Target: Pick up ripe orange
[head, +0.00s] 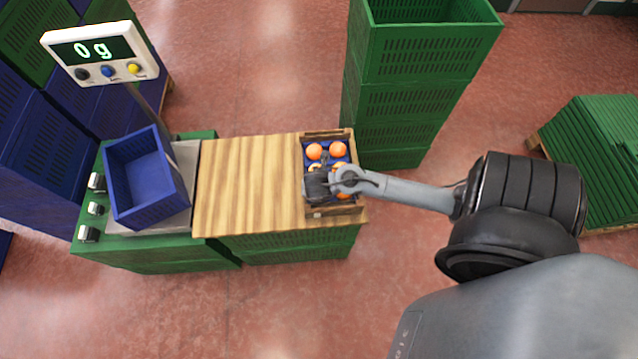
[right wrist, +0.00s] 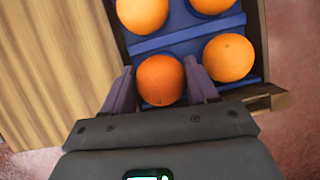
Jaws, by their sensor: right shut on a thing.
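Several oranges lie in a wooden crate with a blue tray (right wrist: 178,44) inside. In the right wrist view one orange (right wrist: 160,79) sits between the two fingers of my right gripper (right wrist: 160,88), which is shut on it. A second orange (right wrist: 229,57) lies just right of the right finger. Two more oranges (right wrist: 142,13) show at the top. In the head view my right gripper (head: 322,178) is over the crate (head: 326,213) and hides part of the oranges. Two oranges (head: 338,149) show clearly at the crate's far end. My left gripper is not in view.
The crate stands at the right end of a wooden board (head: 245,185). A blue bin (head: 147,177) sits on a scale reading 0 g (head: 100,52) at the left. Green crates (head: 420,85) are stacked behind. The board's middle is clear.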

